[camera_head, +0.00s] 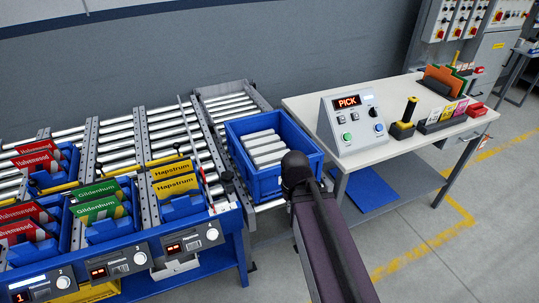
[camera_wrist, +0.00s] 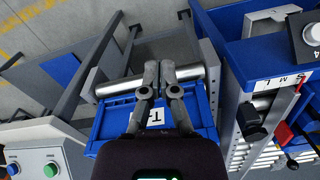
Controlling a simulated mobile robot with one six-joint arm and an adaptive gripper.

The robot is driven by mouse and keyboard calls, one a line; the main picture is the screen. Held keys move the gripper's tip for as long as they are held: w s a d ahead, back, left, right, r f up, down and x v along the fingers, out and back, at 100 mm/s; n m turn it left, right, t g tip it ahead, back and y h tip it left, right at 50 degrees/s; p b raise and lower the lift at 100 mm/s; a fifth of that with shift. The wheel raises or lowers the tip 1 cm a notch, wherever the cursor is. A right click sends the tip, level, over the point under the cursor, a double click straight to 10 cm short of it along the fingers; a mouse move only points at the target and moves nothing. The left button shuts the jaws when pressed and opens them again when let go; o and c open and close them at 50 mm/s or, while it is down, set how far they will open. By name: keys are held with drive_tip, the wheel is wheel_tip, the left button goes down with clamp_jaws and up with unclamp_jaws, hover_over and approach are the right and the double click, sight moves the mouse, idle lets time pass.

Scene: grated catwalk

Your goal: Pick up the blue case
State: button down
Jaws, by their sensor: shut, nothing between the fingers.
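In the head view my dark arm reaches up to the crate's near right corner and the fingers are hidden. Several smaller blue holders (camera_head: 181,207) stand in the lanes at left.
The lanes hold red, green and yellow cards (camera_head: 175,179). A grey table (camera_head: 415,148) at right bears a control box (camera_head: 350,128) reading PICK, a yellow-and-black tool and coloured boxes. A blue flat panel (camera_head: 366,190) lies beneath. Floor at front right is clear.

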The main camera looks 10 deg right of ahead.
drive_tip(key=c, duration=1.1)
unclamp_jaws()
drive_tip(key=o, duration=0.5)
drive_tip(key=shift+o, duration=0.2)
drive_tip(key=shift+s, duration=0.1)
drive_tip(key=shift+d, duration=0.15)
